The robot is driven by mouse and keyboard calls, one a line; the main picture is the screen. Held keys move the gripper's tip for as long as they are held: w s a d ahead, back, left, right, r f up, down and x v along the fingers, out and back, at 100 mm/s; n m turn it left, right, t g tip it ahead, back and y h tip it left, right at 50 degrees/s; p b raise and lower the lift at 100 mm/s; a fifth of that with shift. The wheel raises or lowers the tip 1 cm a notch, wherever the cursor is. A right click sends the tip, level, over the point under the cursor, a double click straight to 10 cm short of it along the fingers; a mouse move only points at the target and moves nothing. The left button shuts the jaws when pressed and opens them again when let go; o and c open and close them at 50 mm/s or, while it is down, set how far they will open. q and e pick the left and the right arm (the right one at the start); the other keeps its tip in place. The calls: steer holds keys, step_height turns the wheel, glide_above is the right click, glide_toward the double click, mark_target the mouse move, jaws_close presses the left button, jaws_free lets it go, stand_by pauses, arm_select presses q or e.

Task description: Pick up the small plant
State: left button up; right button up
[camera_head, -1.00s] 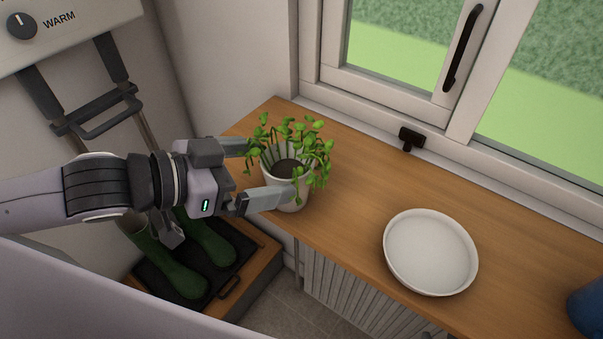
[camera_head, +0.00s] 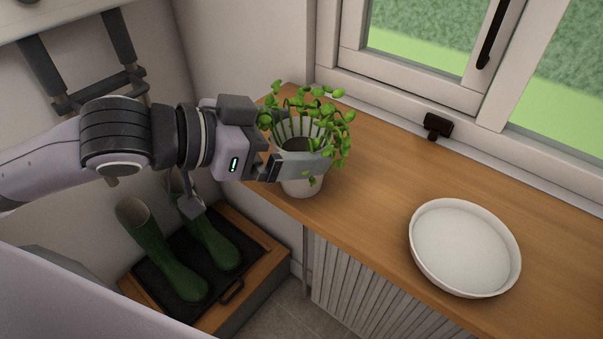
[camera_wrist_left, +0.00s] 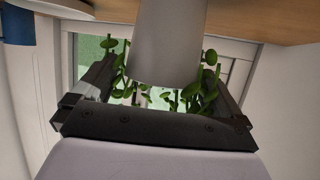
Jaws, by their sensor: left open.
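The small plant (camera_head: 302,183) has green leaves in a whitish pot and stands upright at the left end of the wooden counter. My left gripper (camera_head: 295,146) is open, with the pot between its fingers. The near finger lies across the front of the pot; the far finger is mostly hidden behind leaves. In the left wrist view, the pot (camera_wrist_left: 167,40) sits between the two spread fingers, with leaves around both of them. I cannot tell whether either finger touches the pot. My right gripper is not in view.
A white round dish (camera_head: 463,246) stands on the counter (camera_head: 375,205) to the right, with bare wood between. A window with a black handle (camera_head: 494,38) is behind. Green boots (camera_head: 168,262) stand on a dark tray below left.

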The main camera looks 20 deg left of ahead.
mark_target(323, 134)
arm_select(q)
steer(key=x, duration=0.3)
steer(key=shift+w+r+p, duration=0.15)
steer(key=shift+r+p, duration=0.05)
steer(key=shift+p, duration=0.1)
steer(key=shift+w+d+f, duration=0.2)
steer(key=shift+w+d, duration=0.05)
steer(key=shift+w, duration=0.05)
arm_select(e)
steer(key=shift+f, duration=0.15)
arm_select(q)
steer(key=shift+c, duration=0.3)
steer(key=shift+r, duration=0.1)
steer(key=c, duration=1.2)
steer(key=shift+r, duration=0.1)
